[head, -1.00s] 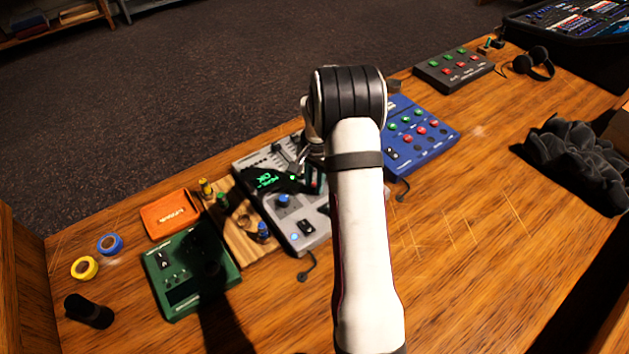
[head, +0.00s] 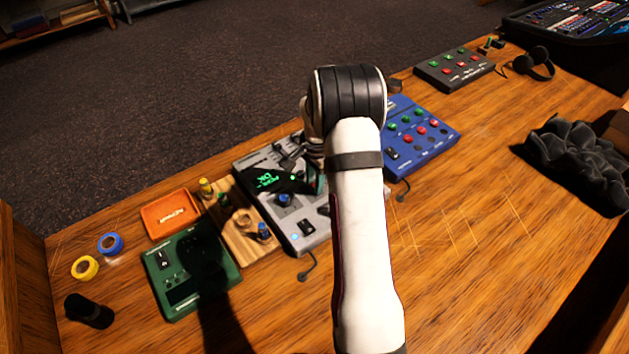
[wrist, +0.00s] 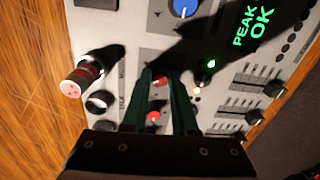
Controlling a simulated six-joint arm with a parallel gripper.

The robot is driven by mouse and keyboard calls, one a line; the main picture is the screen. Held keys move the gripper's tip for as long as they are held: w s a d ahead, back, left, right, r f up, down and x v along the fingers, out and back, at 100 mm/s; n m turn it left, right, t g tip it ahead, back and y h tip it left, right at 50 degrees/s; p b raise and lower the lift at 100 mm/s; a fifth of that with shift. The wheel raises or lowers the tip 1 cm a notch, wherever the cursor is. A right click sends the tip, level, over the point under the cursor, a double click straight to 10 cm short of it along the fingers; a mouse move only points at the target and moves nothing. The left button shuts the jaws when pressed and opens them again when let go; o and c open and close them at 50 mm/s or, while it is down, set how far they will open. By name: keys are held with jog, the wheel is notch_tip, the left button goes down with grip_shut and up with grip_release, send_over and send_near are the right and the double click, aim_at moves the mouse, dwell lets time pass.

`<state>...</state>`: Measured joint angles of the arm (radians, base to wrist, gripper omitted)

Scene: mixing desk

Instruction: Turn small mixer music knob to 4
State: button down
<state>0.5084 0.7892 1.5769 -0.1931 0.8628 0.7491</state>
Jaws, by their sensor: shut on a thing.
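The small grey mixer (head: 282,196) lies in the middle of the desk, with a green "PEAK OK" display (head: 268,181) and a blue knob (head: 284,200). In the head view my arm hides its right part. In the wrist view, my gripper (wrist: 161,80) has its dark green fingers down at the mixer face, shut on a small red-topped knob (wrist: 160,81). A "MUSIC" label seems to stand left of the fingers, but the print is hard to read. The held knob's pointer and scale are hidden.
A green box (head: 188,270) and a wooden block (head: 238,222) stand left of the mixer, a blue box (head: 424,138) right.

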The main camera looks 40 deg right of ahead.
jog(key=c, duration=0.7)
grip_release()
jog(key=shift+r, duration=0.1)
notch_tip(320, 180, up, 16)
jog(key=shift+s, duration=0.35)
jog(key=s+a+r+n, duration=0.4)
jog(key=s+a, duration=0.3)
jog(key=a, duration=0.6)
jog(key=s+a+f+n+y, duration=0.1)
jog(key=s+a+n, duration=0.3)
jog(key=s, duration=0.6)
jog(key=s+a+f+n, duration=0.2)
jog(key=s+a+n, duration=0.1)
jog(key=s+a, duration=0.5)
jog(key=shift+s+a+n+g+y, duration=0.2)
jog(key=shift+s+n+g+y, duration=0.15)
jog(key=shift+s, duration=0.6)
